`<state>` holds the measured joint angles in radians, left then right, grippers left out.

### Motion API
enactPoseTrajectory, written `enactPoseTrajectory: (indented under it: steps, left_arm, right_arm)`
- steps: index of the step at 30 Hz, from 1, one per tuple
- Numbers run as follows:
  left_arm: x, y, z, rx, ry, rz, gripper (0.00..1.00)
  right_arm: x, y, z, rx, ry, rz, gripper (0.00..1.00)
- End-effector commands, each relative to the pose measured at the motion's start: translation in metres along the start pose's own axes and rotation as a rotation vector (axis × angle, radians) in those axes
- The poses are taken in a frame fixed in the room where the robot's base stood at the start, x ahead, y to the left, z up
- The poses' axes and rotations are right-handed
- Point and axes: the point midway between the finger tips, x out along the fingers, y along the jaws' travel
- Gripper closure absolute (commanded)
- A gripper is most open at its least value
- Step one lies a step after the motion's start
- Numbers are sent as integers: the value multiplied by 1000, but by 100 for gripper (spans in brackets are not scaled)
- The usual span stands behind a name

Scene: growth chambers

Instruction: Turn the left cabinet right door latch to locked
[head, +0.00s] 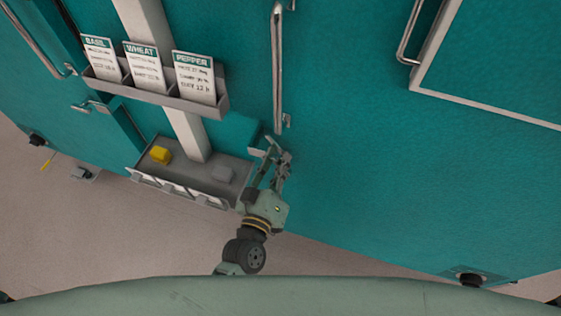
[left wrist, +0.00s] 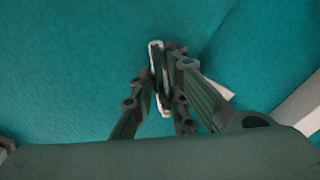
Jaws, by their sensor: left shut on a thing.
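The left cabinet's right door latch (left wrist: 154,47) is a pale metal lever on the teal door (head: 350,130). In the left wrist view it shows between the fingers of my left gripper (left wrist: 163,78), and the fingers hide part of it. In the head view my left gripper (head: 276,155) is at the door's lower left, just below the tall bar handle (head: 277,70). It is shut on the latch. The exact angle of the latch is hard to read because the fingers cover it. My right gripper is not in view.
A rack (head: 150,96) above holds BASIL, WHEAT and PEPPER cards. Another latch (head: 90,105) is at left. The door's right side is clear.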

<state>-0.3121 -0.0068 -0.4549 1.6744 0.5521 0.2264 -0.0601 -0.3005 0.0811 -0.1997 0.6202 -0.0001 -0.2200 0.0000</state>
Motion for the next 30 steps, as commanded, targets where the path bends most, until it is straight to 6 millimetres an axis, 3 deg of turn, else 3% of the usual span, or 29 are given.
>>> enactPoseTrajectory:
  steps: [4, 5, 11, 23, 30]
  left_arm:
    - [0, -3, -1, 4, 3, -5, 100]
    - [0, -3, -1, 4, 3, -5, 85]
    - [0, -3, -1, 4, 2, -4, 69]
    - [-2, -1, 0, 3, 0, -2, 69]
    - [-32, -2, 1, 4, -3, -3, 69]
  right_arm:
    - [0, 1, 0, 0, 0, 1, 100]
    - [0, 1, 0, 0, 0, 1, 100]
    - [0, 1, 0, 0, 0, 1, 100]
    - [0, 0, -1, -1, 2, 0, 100]
    - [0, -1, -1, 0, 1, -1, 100]
